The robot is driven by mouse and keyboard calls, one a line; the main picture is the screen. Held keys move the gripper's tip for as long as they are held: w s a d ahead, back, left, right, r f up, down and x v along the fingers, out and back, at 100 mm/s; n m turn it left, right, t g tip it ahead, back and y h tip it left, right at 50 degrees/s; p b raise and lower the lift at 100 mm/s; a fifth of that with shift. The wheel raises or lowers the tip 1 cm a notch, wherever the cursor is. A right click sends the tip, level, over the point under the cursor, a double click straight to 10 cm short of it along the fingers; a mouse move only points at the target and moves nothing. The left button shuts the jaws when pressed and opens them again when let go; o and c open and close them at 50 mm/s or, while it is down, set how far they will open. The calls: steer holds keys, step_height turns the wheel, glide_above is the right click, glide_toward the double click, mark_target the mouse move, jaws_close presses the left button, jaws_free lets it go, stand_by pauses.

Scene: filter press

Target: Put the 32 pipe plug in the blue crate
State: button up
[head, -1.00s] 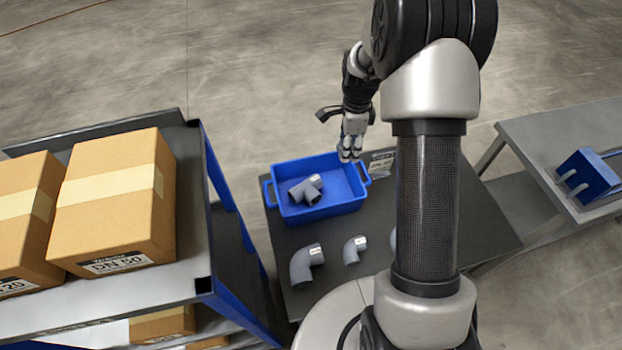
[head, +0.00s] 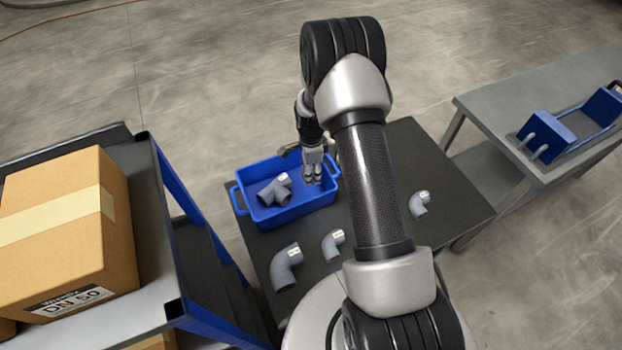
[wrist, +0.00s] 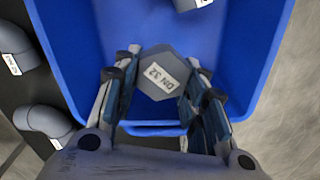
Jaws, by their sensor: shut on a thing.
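The pipe plug (wrist: 163,74) is grey with a hexagonal face and a label reading DN 32. In the wrist view it sits between the fingers of my gripper (wrist: 160,88), which is shut on it. The blue crate (head: 276,217) stands on the dark table, and its wall also shows in the wrist view (wrist: 61,50). My gripper (head: 314,178) is over the right part of the crate, low near its floor or rim level; the exact height is hard to tell. The plug is not clearly visible in the head view.
A grey tee fitting (head: 275,190) lies in the crate's left part. Grey elbows (head: 284,268), (head: 332,244) and (head: 419,203) lie on the dark table (head: 455,205). A shelf with a cardboard box (head: 60,230) stands at left, a grey bench (head: 490,110) at right.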

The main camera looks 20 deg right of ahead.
steer(key=shift+f+b, duration=0.35)
steer(key=shift+f, duration=1.55)
steer(key=shift+f, duration=0.1)
steer(key=o, duration=1.1)
